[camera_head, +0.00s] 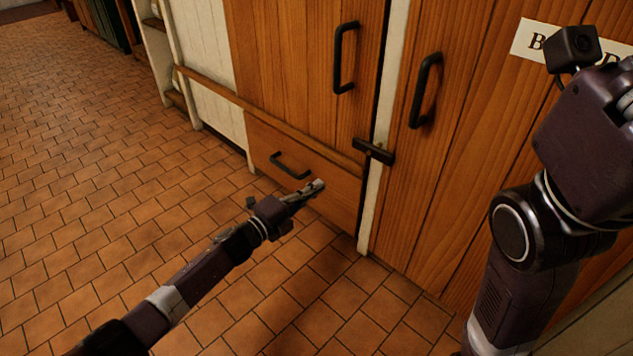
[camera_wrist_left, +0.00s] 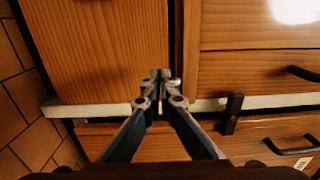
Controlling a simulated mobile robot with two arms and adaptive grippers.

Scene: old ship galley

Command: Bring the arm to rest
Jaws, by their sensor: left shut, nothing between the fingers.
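My left arm reaches in from the lower left of the head view. Its gripper (camera_head: 314,187) is in front of the low wooden drawer, right of and a little below the drawer's black handle. In the left wrist view the fingers (camera_wrist_left: 160,76) meet at the tips, shut and empty, with wooden fronts behind them. I cannot tell whether the tips touch the wood. My right arm (camera_head: 545,225) is bent up at the right edge of the head view; its fingers are not seen.
The low drawer (camera_head: 336,196) is shut, with a black handle (camera_head: 290,166). Tall wooden doors (camera_head: 285,50) with black handles (camera_head: 345,57) stand above and to the right. A black latch (camera_head: 373,152) sticks out between them. The tiled floor (camera_head: 90,190) is clear at left.

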